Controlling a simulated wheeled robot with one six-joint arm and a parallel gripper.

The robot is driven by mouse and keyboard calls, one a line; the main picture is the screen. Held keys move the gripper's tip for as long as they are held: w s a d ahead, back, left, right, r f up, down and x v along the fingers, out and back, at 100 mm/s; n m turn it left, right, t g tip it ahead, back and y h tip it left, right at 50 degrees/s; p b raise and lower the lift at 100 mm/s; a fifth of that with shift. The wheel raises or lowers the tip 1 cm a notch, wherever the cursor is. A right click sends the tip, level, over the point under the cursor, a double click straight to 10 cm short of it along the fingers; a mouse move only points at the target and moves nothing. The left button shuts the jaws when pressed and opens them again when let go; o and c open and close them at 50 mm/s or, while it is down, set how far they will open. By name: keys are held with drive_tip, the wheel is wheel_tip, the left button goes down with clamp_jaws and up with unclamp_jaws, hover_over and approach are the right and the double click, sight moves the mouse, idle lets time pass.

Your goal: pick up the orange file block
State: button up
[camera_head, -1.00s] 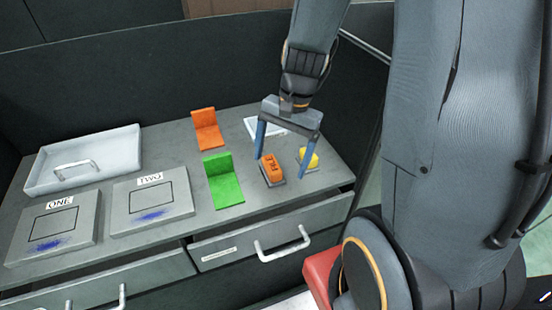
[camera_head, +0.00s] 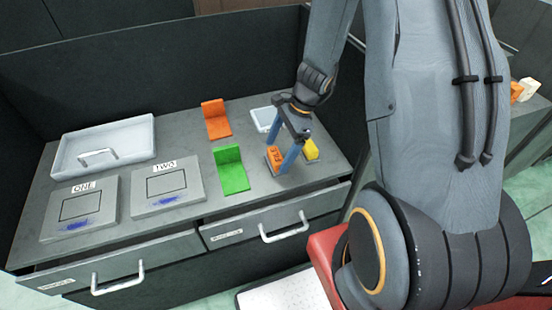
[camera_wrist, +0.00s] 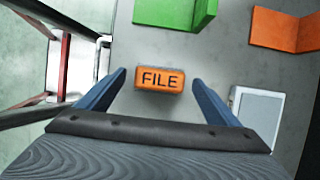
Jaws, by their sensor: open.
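The orange file block (camera_wrist: 160,78), marked FILE, lies on the grey counter top in the wrist view. It sits between and slightly beyond the two blue fingertips of my gripper (camera_wrist: 160,80), with a gap on both sides. My gripper is open, pointing down around or just above the block; the exact height is hard to tell.
A yellow block (camera_head: 311,150) stands close to the right of my gripper. A green bookend (camera_head: 231,172) and an orange bookend (camera_head: 216,120) stand to the left. A white tray (camera_head: 262,118) lies behind. Pads ONE (camera_head: 108,222) and TWO (camera_head: 140,205) lie farther left.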

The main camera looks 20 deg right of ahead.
sight(275, 155)
drive_tip(key=shift+x, duration=1.25)
drive_tip(key=c, duration=1.1)
drive_tip(key=shift+r, duration=0.1)
wheel_tip(275, 155, up, 10)
drive_tip(key=shift+f+b, duration=0.1)
drive_tip(key=shift+b, duration=0.55)
drive_tip(key=o, duration=0.6)
drive_tip(key=c, duration=0.4)
drive_tip(key=shift+o, duration=0.2)
